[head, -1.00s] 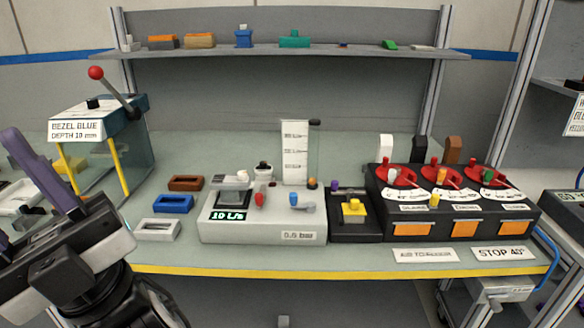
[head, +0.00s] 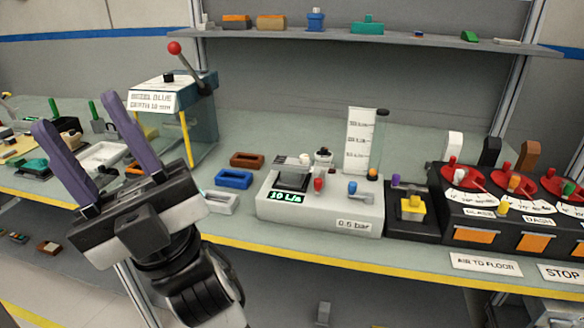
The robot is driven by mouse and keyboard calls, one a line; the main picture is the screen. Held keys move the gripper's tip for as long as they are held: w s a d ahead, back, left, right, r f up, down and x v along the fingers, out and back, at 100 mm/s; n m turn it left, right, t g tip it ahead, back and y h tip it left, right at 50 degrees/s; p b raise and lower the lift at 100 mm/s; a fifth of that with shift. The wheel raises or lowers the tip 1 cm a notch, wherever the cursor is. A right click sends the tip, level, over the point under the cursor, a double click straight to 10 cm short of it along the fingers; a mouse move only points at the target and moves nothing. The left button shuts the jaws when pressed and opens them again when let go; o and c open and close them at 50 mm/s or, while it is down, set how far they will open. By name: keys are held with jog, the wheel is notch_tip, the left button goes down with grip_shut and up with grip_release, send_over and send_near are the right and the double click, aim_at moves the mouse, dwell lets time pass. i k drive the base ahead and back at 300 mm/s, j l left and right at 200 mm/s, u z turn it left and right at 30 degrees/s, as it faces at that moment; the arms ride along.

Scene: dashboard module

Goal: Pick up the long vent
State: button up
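My gripper (head: 77,110) is at the left of the head view, pointing up. Its two purple fingers are wide apart with nothing between them. It overlaps the left part of the bench in the picture. I cannot tell for sure which thing is the long vent. Brown (head: 247,159), blue (head: 234,178) and light grey (head: 220,201) rectangular frames lie on the bench to the right of my gripper, apart from it. White parts (head: 103,155) lie at the left, partly hidden behind the fingers.
A blue box with a red-knobbed lever (head: 188,110) stands behind and right of my gripper. A grey gauge unit (head: 322,211) and a black panel with red dials (head: 508,208) stand further right. A shelf (head: 400,38) with small parts runs above. The bench has a yellow front edge.

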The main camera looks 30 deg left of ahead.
aim_at(293, 174)
jog(key=j+z, duration=0.2)
jog(key=z, duration=0.15)
jog(key=j+z, duration=0.2)
jog(key=z, duration=0.15)
jog(key=j+z, duration=0.15)
jog(key=j, duration=0.2)
jog(key=k+j+z, duration=0.1)
jog(key=j, duration=0.2)
jog(key=k+j+z, duration=0.15)
jog(key=j, duration=0.15)
jog(key=k+j, duration=0.15)
jog(key=j, duration=0.2)
jog(key=k+j, duration=0.1)
jog(key=j, duration=0.25)
jog(key=k+j+z, duration=0.1)
jog(key=j, duration=0.3)
jog(key=k+j, duration=0.2)
jog(key=j, duration=0.15)
jog(key=i+j, duration=0.2)
jog(key=i, duration=0.3)
